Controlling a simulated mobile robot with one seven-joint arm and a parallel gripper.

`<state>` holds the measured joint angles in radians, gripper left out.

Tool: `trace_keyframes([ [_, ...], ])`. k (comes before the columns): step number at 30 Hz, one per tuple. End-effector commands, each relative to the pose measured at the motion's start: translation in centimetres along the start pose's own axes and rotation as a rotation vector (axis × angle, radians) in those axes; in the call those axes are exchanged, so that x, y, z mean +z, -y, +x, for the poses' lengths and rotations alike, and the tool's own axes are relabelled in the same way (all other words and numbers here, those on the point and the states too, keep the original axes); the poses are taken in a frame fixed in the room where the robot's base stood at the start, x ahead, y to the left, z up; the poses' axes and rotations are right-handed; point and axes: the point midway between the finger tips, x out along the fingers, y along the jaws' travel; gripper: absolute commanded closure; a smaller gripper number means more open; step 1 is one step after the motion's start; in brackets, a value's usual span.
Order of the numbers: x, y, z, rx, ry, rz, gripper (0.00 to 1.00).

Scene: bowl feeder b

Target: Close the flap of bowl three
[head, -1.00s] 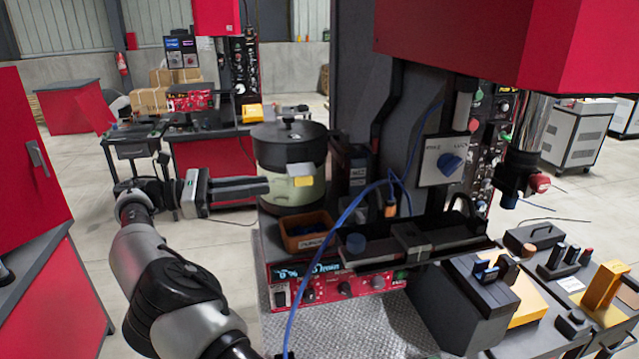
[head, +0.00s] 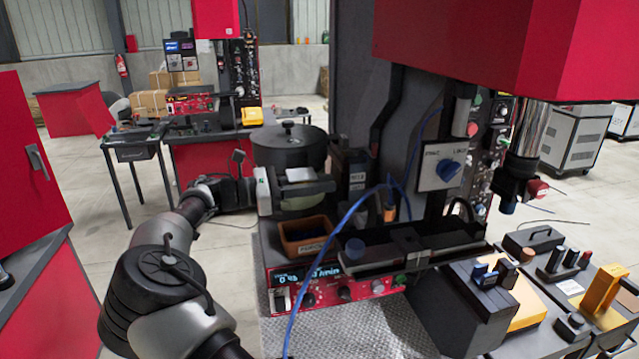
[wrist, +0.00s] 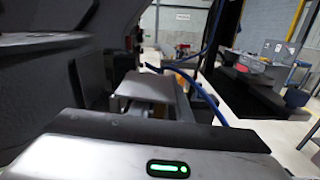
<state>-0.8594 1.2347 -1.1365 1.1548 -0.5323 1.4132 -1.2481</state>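One feeder bowl (head: 288,152) stands in the head view, with a dark lid, a knob on top and a pale green lower part. A small grey flap (head: 299,174) sticks out at its front. In the wrist view the flap (wrist: 146,88) is a flat grey plate just beyond my gripper. My gripper (head: 318,188) lies across the front of the bowl, close to the flap. I cannot tell whether they touch. Its dark fingers overlap, so their opening does not show. No bowl number is readable.
A brown bin (head: 306,236) sits below the bowl, above a red control panel (head: 345,287). A blue cable (head: 335,250) loops in front of them. A dark column (head: 352,175) stands close right of the bowl.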

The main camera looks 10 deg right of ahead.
Motion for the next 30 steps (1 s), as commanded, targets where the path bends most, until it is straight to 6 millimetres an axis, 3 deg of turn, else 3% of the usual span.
trace_keyframes([
  [5, 0.0, 0.0, 0.0, 0.0, 0.0, 0.0, 0.83],
  [9, 0.0, 0.0, 0.0, -0.001, 0.0, 0.0, 1.0],
  [20, 0.3, 0.0, 0.0, -0.002, -0.001, -0.033, 1.0],
  [30, 1.4, -0.2, 0.0, -0.002, -0.003, -0.245, 1.0],
])
